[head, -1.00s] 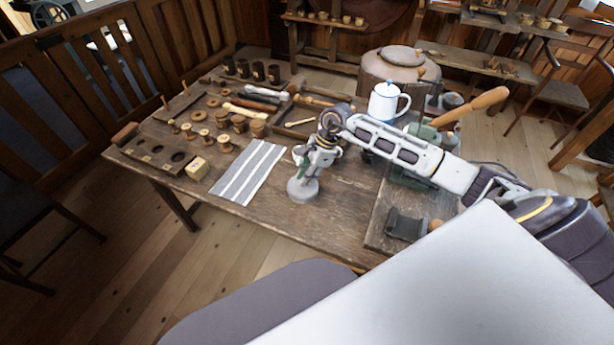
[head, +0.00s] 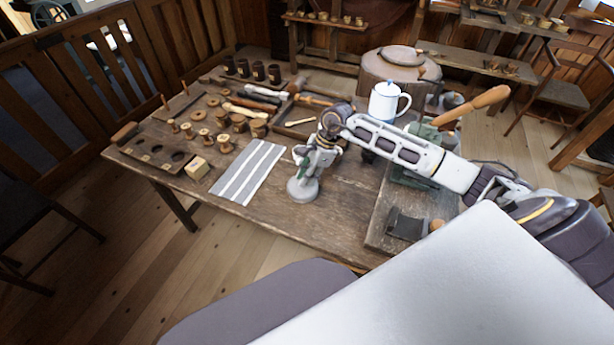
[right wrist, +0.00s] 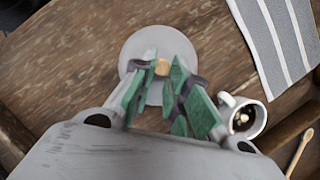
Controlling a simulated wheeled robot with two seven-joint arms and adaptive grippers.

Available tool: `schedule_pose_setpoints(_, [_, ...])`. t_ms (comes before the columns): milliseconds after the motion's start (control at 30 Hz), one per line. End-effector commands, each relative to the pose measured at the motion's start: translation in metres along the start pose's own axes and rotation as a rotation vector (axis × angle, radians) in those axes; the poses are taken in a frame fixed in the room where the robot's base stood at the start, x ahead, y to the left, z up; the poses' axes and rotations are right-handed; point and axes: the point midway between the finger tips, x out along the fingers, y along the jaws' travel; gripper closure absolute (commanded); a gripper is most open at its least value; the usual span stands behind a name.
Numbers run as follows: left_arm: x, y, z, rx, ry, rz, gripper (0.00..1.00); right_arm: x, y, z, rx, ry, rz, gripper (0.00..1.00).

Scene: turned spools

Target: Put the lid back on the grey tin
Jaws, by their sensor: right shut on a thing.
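The lid (right wrist: 145,48) is a round grey disc with a small wooden knob, seen from above in the right wrist view. My right gripper (right wrist: 160,75) is shut on that knob, with its green finger pads on either side. In the head view my right gripper (head: 309,170) points down at the grey tin (head: 302,192), which stands on the table's front part. The lid is at the tin's top; whether it is fully seated I cannot tell. In the wrist view the lid hides the tin. My left gripper is not in view.
A white mug (right wrist: 243,117) stands close beside the tin. A striped cloth (head: 248,172) lies to the left. Wooden spools (head: 204,135) and a holed block (head: 155,152) are farther left. A blue-white pot (head: 386,102) stands behind my right arm. Bare table lies in front of the cloth.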

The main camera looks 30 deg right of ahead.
Motion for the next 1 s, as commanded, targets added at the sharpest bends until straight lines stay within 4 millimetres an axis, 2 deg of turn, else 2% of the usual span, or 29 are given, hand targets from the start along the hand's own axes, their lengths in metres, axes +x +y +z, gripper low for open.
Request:
schedule_pose_setpoints(233, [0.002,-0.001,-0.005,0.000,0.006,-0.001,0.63,0.000,0.000,0.000,0.000,0.000,-0.001,1.00])
schedule_pose_setpoints(633, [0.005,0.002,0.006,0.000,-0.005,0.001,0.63,0.000,0.000,0.000,0.000,0.000,-0.001,1.00])
schedule_pose_setpoints(967, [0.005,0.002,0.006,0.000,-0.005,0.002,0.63,0.000,0.000,0.000,0.000,0.000,0.000,1.00])
schedule_pose_setpoints(1000, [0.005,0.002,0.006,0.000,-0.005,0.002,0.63,0.000,0.000,0.000,0.000,0.000,0.000,0.82])
